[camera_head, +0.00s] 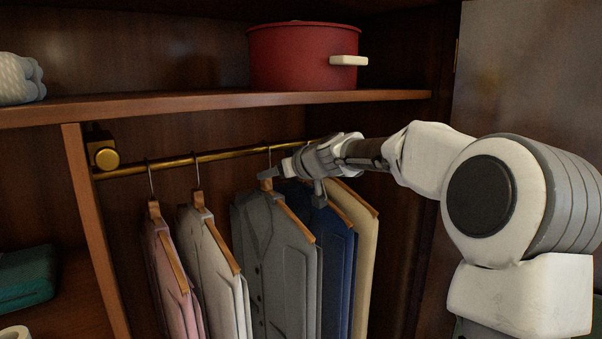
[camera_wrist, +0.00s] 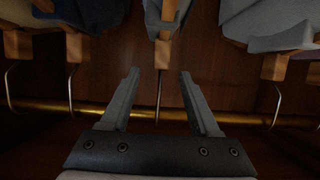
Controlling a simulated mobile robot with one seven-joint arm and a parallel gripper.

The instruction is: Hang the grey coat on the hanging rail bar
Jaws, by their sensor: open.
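The grey coat (camera_head: 262,255) hangs on a wooden hanger in the middle of the row. Its hook reaches up to the brass hanging rail (camera_head: 220,155) in the head view and appears to be over it. My gripper (camera_head: 293,185) is open at the top of this coat, just below the rail. In the wrist view, my open gripper (camera_wrist: 159,72) has one finger on each side of the grey coat's hanger hook (camera_wrist: 158,98), with gaps on both sides. The rail (camera_wrist: 245,118) crosses behind the fingers in that view. The rail's right end is hidden by my arm in the head view.
A pink coat (camera_head: 170,275) and a pale coat (camera_head: 215,270) hang left of the grey one. A navy coat (camera_head: 337,265) and a cream coat (camera_head: 363,240) hang close on its right. A shelf (camera_head: 200,104) with a red pot (camera_head: 300,60) is above the rail.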

